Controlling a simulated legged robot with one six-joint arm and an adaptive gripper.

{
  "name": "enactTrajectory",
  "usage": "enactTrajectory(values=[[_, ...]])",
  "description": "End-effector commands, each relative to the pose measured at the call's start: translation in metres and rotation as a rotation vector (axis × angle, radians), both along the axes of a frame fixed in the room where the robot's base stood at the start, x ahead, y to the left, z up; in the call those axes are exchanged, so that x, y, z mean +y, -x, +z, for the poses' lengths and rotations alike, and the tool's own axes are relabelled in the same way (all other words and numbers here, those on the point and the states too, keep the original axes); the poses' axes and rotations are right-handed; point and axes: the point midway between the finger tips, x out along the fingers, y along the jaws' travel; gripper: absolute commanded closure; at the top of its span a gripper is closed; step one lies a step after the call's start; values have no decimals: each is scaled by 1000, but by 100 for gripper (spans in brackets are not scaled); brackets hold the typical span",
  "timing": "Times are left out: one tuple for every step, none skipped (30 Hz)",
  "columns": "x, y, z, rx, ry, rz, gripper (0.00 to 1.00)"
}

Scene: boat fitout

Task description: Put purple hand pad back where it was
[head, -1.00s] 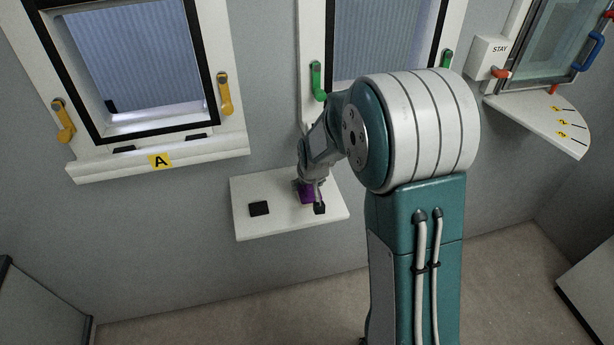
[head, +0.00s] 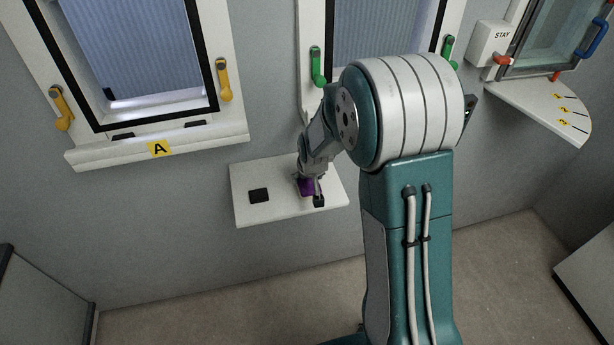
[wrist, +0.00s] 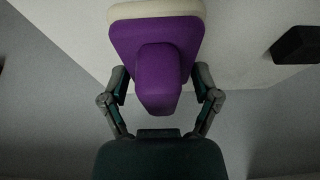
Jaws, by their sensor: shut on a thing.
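The purple hand pad (wrist: 158,75) fills the upper middle of the wrist view. It has a purple body with a raised grip and a cream edge on its far side. My gripper (wrist: 160,92) is shut on that grip, one finger on each side. In the head view the purple pad (head: 306,187) shows below my gripper (head: 311,183), at the right part of the small white shelf (head: 245,210). I cannot tell whether the pad touches the shelf.
A black block (head: 259,195) lies on the shelf's left part; a dark block (wrist: 297,45) shows in the wrist view. A window with yellow handles (head: 224,80) and a sill marked A (head: 160,149) is at left. A numbered corner shelf (head: 540,105) is at right.

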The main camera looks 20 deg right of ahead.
Motion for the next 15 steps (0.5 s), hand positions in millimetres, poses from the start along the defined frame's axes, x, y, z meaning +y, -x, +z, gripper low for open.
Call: enactTrajectory(values=[[0,0,-1,0,0,0,59],[0,0,-2,0,0,0,59],[0,0,-2,1,0,0,59],[0,0,-3,1,0,0,59],[0,0,-3,1,0,0,59],[0,0,-4,1,0,0,59],[0,0,-5,1,0,0,59],[0,0,-5,1,0,0,59],[0,0,-5,1,0,0,7],[0,0,-5,1,0,0,0],[0,0,-5,1,0,0,0],[0,0,-5,1,0,0,0],[0,0,-5,1,0,0,0],[0,0,-5,1,0,0,0],[0,0,-5,1,0,0,0]])
